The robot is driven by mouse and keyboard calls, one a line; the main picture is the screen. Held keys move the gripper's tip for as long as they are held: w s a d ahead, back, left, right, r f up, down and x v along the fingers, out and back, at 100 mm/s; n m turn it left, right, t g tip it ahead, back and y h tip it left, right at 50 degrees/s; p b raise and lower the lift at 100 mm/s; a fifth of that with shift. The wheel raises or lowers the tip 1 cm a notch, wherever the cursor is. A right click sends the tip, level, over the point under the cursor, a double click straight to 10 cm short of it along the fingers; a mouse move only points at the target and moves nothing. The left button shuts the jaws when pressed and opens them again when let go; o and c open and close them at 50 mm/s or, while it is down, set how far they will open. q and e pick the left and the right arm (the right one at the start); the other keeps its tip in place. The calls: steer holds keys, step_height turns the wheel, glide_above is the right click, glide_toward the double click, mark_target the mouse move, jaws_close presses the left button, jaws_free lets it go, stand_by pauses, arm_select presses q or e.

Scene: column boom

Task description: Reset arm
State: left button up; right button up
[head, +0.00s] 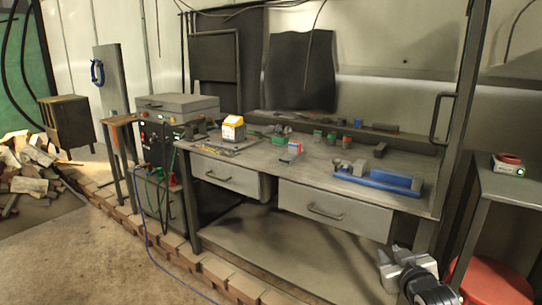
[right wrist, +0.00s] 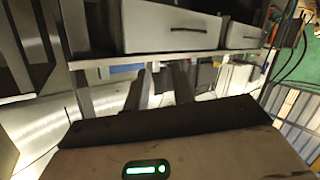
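My right gripper (head: 393,256) is at the bottom right of the head view, in front of the workbench (head: 225,205) and below its right drawer. Its grey fingers stand apart with nothing seen between them. In the right wrist view the two dark fingers of the right gripper (right wrist: 161,88) also show a gap, below the drawer fronts. My left gripper and arm are in neither view.
The bench top holds a blue vise-like tool (head: 378,180), an orange-and-white box (head: 233,128) and small items. A red stool (head: 490,283) stands close to my right gripper, under a side table (head: 510,187). Bricks (head: 215,270) edge the floor; open floor lies at left.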

steer(key=s+a+f+g+y, duration=0.1)
steer(key=s+a+f, duration=0.35)
steer(key=s, duration=0.25)
steer(key=s+a+f+g+y, duration=0.1)
steer(key=s+a+f, duration=0.2)
steer(key=s+f, duration=0.25)
steer(key=s+a+f+g+y, duration=0.1)
steer(key=s+a, duration=0.2)
steer(key=s, duration=0.6)
steer(key=s+a+f+g, duration=0.1)
steer(key=s+a, duration=0.3)
steer(key=s, duration=0.6)
steer(key=shift+a+f+m+y, duration=0.25)
steer(key=shift+f+m+y, duration=0.05)
steer(key=shift+y, duration=0.1)
